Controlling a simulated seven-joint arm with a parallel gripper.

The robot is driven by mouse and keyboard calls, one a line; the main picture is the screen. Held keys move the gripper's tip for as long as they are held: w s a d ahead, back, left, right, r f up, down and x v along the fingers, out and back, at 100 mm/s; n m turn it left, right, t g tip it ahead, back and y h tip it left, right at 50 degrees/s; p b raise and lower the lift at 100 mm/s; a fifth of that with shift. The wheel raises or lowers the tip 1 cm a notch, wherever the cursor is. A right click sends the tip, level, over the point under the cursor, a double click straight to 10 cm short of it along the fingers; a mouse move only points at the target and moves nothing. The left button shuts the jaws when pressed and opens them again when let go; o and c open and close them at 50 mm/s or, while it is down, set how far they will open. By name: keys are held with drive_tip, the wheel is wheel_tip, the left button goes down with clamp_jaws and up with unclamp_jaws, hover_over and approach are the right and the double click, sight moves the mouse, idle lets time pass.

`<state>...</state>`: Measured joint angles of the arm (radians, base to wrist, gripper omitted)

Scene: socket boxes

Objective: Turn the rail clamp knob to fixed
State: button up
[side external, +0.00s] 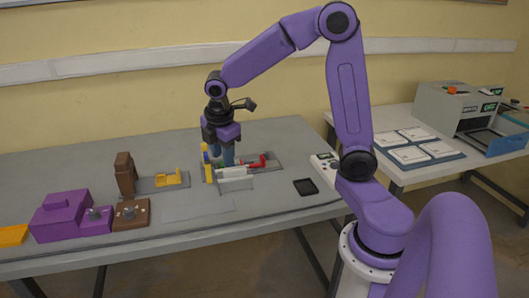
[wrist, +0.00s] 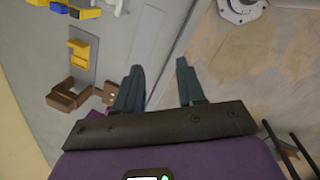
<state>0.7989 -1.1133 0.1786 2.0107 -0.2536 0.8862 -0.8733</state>
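My gripper (side external: 226,159) points down over the middle of the grey bench. In the wrist view my gripper (wrist: 159,72) shows two teal fingers well apart, with nothing between them. At the left of the bench, a grey knob (side external: 95,213) sits on a purple block, and another grey knob (side external: 129,212) sits on a brown block (side external: 139,217). I cannot tell which is the rail clamp knob, or read any marks or settings. My gripper is right of both knobs and apart from them.
A tall brown post (side external: 125,174) and a yellow piece (side external: 172,178) on a grey base stand left of my gripper. A yellow bar (side external: 208,168), white block (side external: 235,178) and red handle (side external: 258,162) lie near it. A black tray (side external: 305,187) is at right.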

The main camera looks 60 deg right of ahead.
drive_tip(key=w+d+f, duration=0.1)
drive_tip(key=w+d, duration=0.4)
drive_tip(key=d, duration=0.3)
drive_tip(key=n+g+h, duration=0.2)
drive_tip(key=n+h, duration=0.1)
approach(265, 153)
drive_tip(key=x, duration=0.9)
drive_tip(key=shift+d+r, duration=0.1)
clamp_jaws()
drive_tip(key=shift+w+m+g+y, duration=0.1)
drive_tip(key=shift+m+g+y, duration=0.2)
drive_tip(key=shift+m, duration=0.95)
drive_tip(key=shift+w+m+g+y, duration=0.1)
drive_tip(key=shift+m+g, duration=0.3)
drive_tip(key=shift+m, duration=0.85)
